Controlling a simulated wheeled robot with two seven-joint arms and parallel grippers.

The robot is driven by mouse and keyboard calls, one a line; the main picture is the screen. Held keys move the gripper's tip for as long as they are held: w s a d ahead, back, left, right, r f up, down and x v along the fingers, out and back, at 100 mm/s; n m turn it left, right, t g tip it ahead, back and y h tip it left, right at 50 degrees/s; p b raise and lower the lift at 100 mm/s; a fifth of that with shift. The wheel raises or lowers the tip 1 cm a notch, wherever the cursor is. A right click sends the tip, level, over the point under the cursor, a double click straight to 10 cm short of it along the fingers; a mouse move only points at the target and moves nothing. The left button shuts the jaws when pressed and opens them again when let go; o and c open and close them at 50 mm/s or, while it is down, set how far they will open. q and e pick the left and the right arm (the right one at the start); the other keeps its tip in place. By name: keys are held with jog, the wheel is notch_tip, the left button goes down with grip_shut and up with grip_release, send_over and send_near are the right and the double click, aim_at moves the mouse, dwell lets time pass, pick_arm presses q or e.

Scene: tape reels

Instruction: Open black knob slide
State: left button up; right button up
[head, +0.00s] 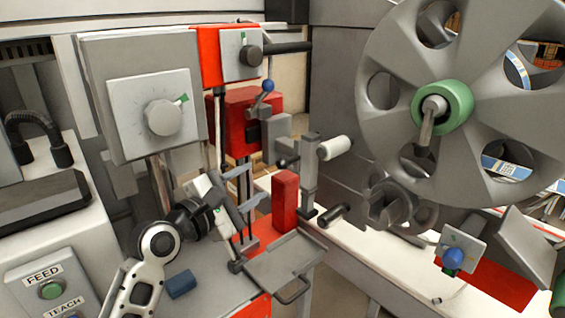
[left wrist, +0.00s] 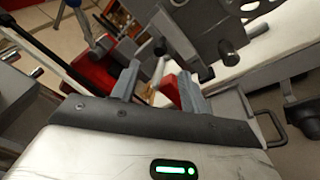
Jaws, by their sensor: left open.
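My left gripper (head: 258,184) is open and empty, its two grey fingers pointing right toward a grey upright post (head: 309,172). A small black knob (head: 284,162) sits on the left of this post, and a black cylindrical knob (head: 333,214) sticks out low on its right. I cannot tell which is the slide's knob. In the left wrist view my fingers (left wrist: 160,72) are spread, with a red block (left wrist: 171,92) showing between them. A grey plate (left wrist: 178,30) with a black knob (left wrist: 230,50) lies beyond the fingers. My right gripper is not in view.
A red upright block (head: 285,200) stands close to my left gripper, behind a grey tray (head: 275,262) with a loop handle. A blue-ball lever (head: 267,86) stands above. A large grey reel (head: 470,100) fills the right. A white roller (head: 335,148) is beside the post.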

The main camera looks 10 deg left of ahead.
aim_at(278, 166)
pick_arm(q)
jog(key=x, duration=0.9)
jog(key=shift+w+d, duration=0.15)
jog(key=shift+w, duration=0.25)
jog(key=shift+w+d, duration=0.3)
jog(key=shift+w, duration=0.15)
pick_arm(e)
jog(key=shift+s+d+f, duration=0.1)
